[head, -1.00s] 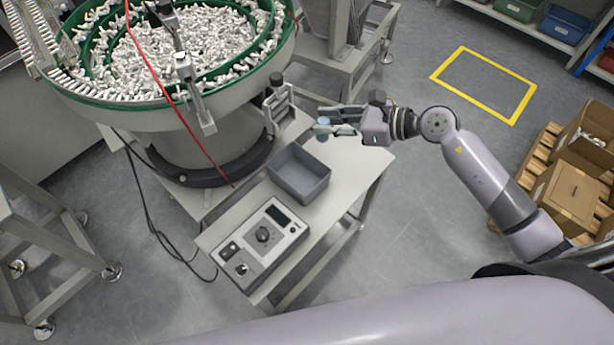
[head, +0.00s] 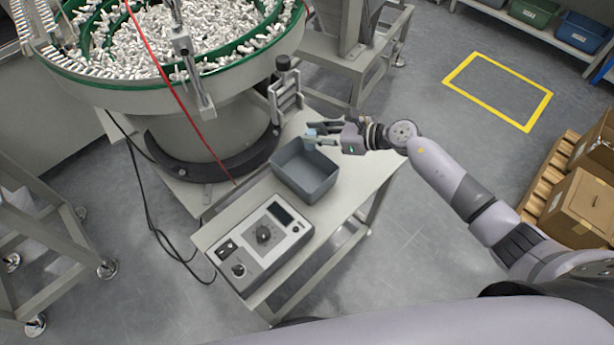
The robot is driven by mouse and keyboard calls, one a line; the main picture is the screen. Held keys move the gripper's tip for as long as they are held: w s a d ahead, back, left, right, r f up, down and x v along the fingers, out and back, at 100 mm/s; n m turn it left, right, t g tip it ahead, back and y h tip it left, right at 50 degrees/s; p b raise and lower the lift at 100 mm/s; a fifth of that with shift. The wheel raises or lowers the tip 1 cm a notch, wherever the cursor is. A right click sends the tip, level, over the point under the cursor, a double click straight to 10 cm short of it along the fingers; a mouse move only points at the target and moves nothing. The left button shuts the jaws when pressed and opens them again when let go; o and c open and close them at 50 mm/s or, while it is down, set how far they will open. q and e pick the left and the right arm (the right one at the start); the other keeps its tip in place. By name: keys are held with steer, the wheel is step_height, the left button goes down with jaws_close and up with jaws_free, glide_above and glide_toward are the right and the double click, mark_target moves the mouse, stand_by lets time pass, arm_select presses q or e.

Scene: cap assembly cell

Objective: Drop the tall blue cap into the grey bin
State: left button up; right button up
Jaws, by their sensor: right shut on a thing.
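The grey bin (head: 304,190) stands open on the small table beside the bowl feeder. My right gripper (head: 314,134) reaches in from the right and is at the bin's far right edge, seemingly above it. It is shut on the tall blue cap (head: 311,133), a small light-blue piece between the fingertips. The fingers hide part of the cap. The exact height above the bin is hard to tell. My left gripper is not in view.
A control box (head: 262,246) with a knob sits on the table in front of the bin. A bowl feeder (head: 200,90) full of white parts stands at the left, with a bracket (head: 286,92) near the bin. Cardboard boxes (head: 577,207) are at the right.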

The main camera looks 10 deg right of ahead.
mark_target(315, 147)
step_height(315, 147, down, 3)
steer(key=shift+f+b, duration=0.2)
steer(key=shift+b, duration=0.7)
steer(key=o, duration=0.8)
steer(key=shift+o, duration=0.2)
steer(key=shift+d+r, duration=0.1)
steer(key=v, duration=1.2)
steer(key=shift+r, duration=0.1)
